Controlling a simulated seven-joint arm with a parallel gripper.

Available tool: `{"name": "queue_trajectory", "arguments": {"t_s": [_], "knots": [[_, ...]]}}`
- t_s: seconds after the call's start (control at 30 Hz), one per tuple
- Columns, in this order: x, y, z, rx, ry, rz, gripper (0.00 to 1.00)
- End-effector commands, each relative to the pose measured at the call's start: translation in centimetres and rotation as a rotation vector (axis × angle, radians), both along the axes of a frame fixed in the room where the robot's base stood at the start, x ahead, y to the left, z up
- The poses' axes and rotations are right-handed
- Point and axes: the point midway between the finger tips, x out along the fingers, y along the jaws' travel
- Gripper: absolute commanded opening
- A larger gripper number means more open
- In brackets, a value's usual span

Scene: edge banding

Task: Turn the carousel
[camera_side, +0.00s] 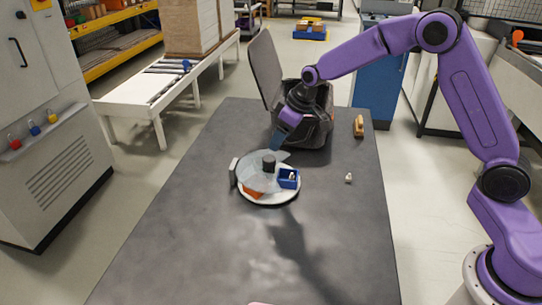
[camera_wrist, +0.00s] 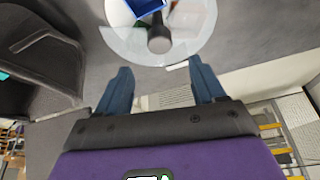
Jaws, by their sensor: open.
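The carousel (camera_side: 270,201) is a round white turntable on the grey table, with a clear top piece and a dark central knob (camera_side: 268,163). A blue bin (camera_side: 289,178) sits at its right and an orange piece (camera_side: 252,193) shows at its front left. My gripper (camera_side: 278,146) is above and just behind the carousel, pointing down. In the wrist view my gripper (camera_wrist: 161,66) has its two blue fingers spread, with nothing between them. The knob (camera_wrist: 160,42) and clear disc (camera_wrist: 118,40) lie beyond the fingertips, apparently apart from them. The fingers partly overlap in the side view.
A dark open bag (camera_side: 316,130) with a raised flap stands at the table's back, close behind my gripper. A wooden-handled brush (camera_side: 359,126) and a small white item (camera_side: 348,178) lie at the right. The front of the table (camera_side: 200,260) is mostly clear.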

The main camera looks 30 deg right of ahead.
Motion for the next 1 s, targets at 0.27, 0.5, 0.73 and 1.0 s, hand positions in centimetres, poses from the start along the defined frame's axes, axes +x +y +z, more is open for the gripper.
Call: {"name": "queue_trajectory", "arguments": {"t_s": [0.27,0.5,0.73,1.0], "knots": [[1.6,0.9,-4.5,-0.001,0.002,0.001,0.69],[2.5,1.5,-7.2,-0.001,0.001,0.000,0.69],[2.9,1.7,-8.1,0.001,-0.001,0.000,0.69],[2.9,1.7,-8.1,0.001,-0.001,0.000,0.62]]}}
